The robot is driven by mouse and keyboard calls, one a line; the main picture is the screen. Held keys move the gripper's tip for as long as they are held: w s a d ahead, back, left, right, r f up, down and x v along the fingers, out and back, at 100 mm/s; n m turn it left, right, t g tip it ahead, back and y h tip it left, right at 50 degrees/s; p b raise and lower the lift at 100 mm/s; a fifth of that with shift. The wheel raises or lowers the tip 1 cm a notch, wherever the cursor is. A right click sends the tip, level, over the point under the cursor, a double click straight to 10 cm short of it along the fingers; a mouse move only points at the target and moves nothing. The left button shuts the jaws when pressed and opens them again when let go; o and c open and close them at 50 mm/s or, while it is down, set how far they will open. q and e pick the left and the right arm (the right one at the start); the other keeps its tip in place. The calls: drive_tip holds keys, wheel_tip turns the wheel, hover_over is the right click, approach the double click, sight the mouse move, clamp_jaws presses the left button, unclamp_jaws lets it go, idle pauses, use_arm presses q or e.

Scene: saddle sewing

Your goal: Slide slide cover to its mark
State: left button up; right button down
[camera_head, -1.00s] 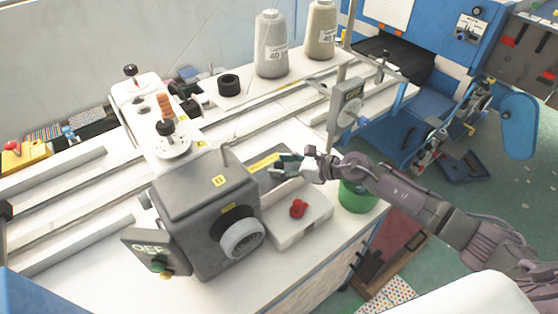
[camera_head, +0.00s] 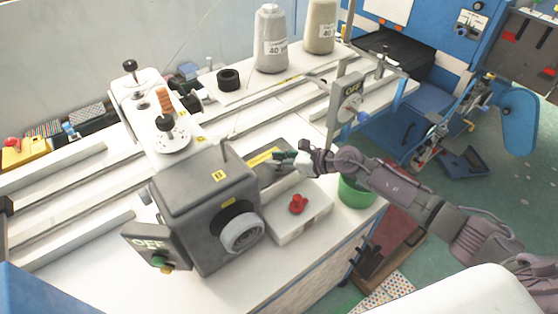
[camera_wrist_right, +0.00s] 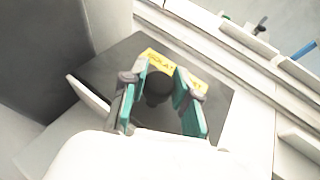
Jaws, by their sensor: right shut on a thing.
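The slide cover (camera_head: 264,173) is a flat dark grey plate with a yellow label, just right of the grey sewing machine head. It also shows in the right wrist view (camera_wrist_right: 110,66), with a dark round knob (camera_wrist_right: 158,88) on it. My right gripper (camera_head: 284,157) is at the plate. In the right wrist view its two green-padded fingers (camera_wrist_right: 161,90) stand on either side of the knob and are shut on it. The fingers partly hide the plate in the head view. I cannot make out a mark apart from the yellow label. My left gripper is not in view.
The grey machine head (camera_head: 205,200) stands close on the left of the plate. A white block with a red knob (camera_head: 298,204) is in front. A green bin (camera_head: 356,191) is at the right edge of the table. Thread spools (camera_head: 271,42) stand at the back.

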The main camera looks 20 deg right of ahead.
drive_tip(key=w+a+b, duration=0.1)
drive_tip(key=w+b, duration=0.1)
drive_tip(key=w, duration=0.1)
drive_tip(key=w+a+b, duration=0.1)
drive_tip(key=w+b, duration=0.1)
drive_tip(key=w, duration=0.2)
drive_tip(key=w+a+b, duration=0.2)
drive_tip(key=w+b, duration=0.1)
drive_tip(key=shift+w+f, duration=0.2)
drive_tip(key=shift+w, duration=0.1)
drive_tip(key=shift+d+r, duration=0.1)
drive_tip(key=shift+r, duration=0.25)
drive_tip(key=c, duration=1.3)
unclamp_jaws()
drive_tip(key=o, duration=0.5)
drive_tip(key=shift+w+f, duration=0.15)
drive_tip(key=shift+w, duration=0.05)
drive_tip(key=shift+c, duration=0.2)
drive_tip(key=shift+s, duration=0.1)
drive_tip(key=v, duration=1.2)
